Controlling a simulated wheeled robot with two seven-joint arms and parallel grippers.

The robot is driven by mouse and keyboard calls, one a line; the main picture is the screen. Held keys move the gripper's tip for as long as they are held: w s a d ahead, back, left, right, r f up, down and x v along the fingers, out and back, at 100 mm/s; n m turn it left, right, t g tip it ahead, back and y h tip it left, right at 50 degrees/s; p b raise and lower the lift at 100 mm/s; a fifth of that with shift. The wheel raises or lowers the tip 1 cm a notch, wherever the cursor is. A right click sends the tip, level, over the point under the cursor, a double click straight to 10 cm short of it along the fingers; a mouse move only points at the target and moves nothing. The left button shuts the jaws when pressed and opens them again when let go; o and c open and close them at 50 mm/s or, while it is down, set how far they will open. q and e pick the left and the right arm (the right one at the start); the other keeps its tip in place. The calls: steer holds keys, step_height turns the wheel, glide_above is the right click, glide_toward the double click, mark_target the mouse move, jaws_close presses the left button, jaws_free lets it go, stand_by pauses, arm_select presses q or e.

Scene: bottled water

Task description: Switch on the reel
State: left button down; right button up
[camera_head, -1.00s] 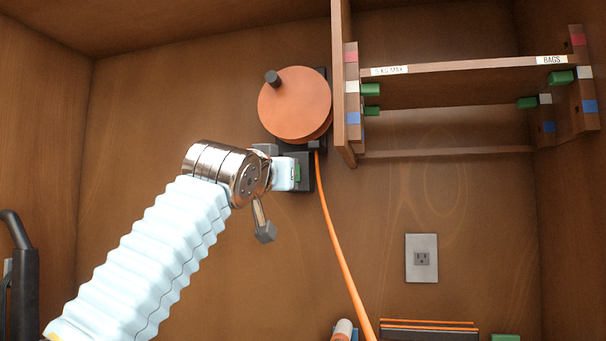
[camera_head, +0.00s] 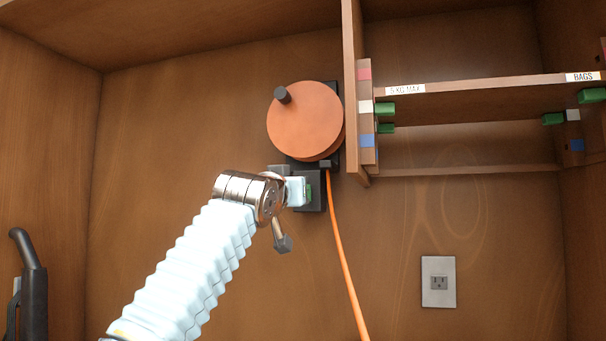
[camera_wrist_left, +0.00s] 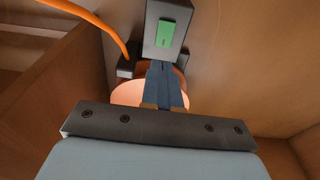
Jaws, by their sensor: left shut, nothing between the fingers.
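The reel (camera_head: 304,122) is a round orange-brown disc with a dark knob, mounted on the back wall left of the shelf. Below it is a dark switch box (camera_head: 316,203) with a green switch (camera_head: 309,193), partly hidden by my gripper. My left gripper (camera_head: 297,191) is in front of the box, just left of the switch. In the left wrist view its dark fingers (camera_wrist_left: 163,72) are shut and empty, with tips close to the box's edge. That view also shows the green switch (camera_wrist_left: 166,33). I cannot tell whether the fingers touch the box. My right gripper is not in view.
An orange cord (camera_head: 343,255) hangs from the reel. A wooden shelf (camera_head: 480,85) with labels and green clips is at the right, its side panel close to the reel. A wall outlet (camera_head: 438,281) is at lower right. A dark handled object (camera_head: 32,285) is at far left.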

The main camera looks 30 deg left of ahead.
arm_select(q)
steer(key=f+p+x, duration=0.1)
steer(key=p+x, duration=0.2)
steer(key=x, duration=0.3)
steer(key=shift+w+r+p, duration=0.4)
steer(key=shift+w+r, duration=0.05)
steer(key=shift+r, duration=0.1)
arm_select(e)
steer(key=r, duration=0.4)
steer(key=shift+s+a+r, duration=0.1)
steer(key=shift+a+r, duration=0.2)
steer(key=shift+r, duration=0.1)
arm_select(q)
steer(key=shift+s+a, duration=0.1)
steer(key=shift+a, duration=0.05)
